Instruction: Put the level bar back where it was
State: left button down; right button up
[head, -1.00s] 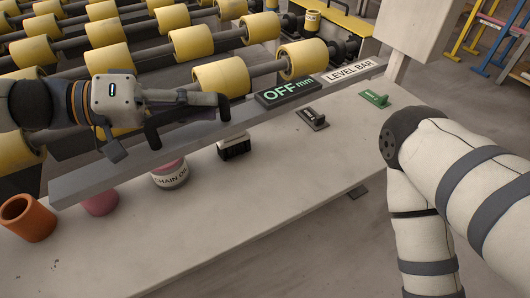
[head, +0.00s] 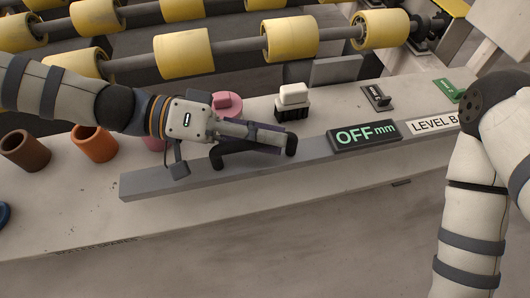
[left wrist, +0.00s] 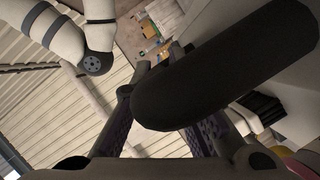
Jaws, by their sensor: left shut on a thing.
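The level bar (head: 205,179) is a long grey bar. At its right part it carries a dark display (head: 364,135) reading "OFF mm" and a "LEVEL BAR" label (head: 434,124). In the head view it lies across the pale stone slab (head: 330,190), towards the near side. I cannot tell whether it touches the slab. My left gripper (head: 252,154) is shut on the bar left of the display, its dark fingers against it. In the left wrist view a large dark rounded shape hides much of the gripper. My right arm's gripper is out of view.
Behind the bar stand a pink pot (head: 227,104), a black brush-like block with a white top (head: 293,97) and a dark switch plate (head: 376,97). An orange cup (head: 94,143) and a brown cup (head: 25,150) stand left. Yellow rollers (head: 183,50) line the far side.

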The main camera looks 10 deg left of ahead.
aim_at(274, 160)
pick_arm(q)
jog(key=f, duration=0.2)
jog(key=s+f, duration=0.1)
jog(key=f, duration=0.1)
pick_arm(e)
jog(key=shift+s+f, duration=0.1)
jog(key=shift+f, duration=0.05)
pick_arm(q)
jog(key=shift+f, duration=0.15)
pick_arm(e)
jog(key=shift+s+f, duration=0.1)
pick_arm(q)
jog(key=c, duration=1.6)
grip_release()
jog(key=v, duration=1.2)
jog(key=shift+w+a+p, duration=0.1)
jog(key=shift+p, duration=0.25)
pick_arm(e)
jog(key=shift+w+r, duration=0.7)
